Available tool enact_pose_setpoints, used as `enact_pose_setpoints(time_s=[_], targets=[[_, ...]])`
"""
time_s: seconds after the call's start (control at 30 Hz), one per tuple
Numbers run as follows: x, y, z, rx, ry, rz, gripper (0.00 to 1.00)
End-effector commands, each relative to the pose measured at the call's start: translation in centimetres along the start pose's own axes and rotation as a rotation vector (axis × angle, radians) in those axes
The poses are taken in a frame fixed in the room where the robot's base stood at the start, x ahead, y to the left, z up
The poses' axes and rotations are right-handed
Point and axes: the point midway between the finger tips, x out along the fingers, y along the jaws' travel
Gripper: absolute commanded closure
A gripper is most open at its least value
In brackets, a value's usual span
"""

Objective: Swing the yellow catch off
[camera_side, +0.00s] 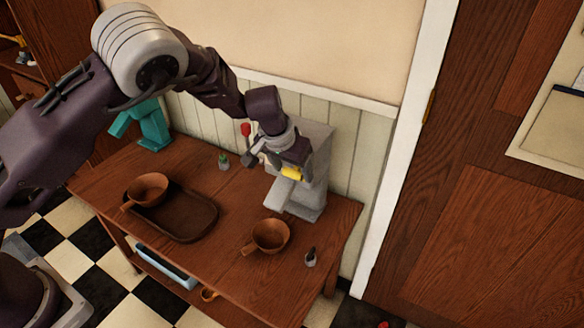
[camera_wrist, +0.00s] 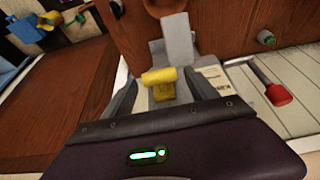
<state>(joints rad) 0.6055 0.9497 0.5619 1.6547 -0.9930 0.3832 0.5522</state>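The yellow catch (camera_side: 291,172) is on the front of a grey machine (camera_side: 316,172) standing at the back right of the wooden table. In the wrist view the yellow catch (camera_wrist: 161,76) shows as a rounded bar with a yellow piece below it. My gripper (camera_side: 272,160) is at the machine's front, close to the catch. In the wrist view its two fingers are apart, one on each side of the catch, with gaps visible. I cannot tell from these views how deep the fingertips reach. Part of the machine is hidden behind my gripper.
A brown cup (camera_side: 268,238) stands in front of the machine, and another cup (camera_side: 147,188) is at a dark tray (camera_side: 190,230). A red-ended piece (camera_wrist: 278,95) sticks out beside the machine.

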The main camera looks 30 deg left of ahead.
Motion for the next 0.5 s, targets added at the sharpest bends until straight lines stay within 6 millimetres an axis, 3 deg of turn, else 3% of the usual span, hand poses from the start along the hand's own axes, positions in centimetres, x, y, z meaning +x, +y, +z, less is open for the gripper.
enact_pose_setpoints(time_s=[0.03,0.3,0.5], targets=[[-0.01,0.0,0.01,0.0,0.0,0.0,0.43],[-0.03,0.01,0.02,0.0,-0.001,0.001,0.95],[-0.04,-0.02,0.1,-0.002,0.011,0.002,0.95]])
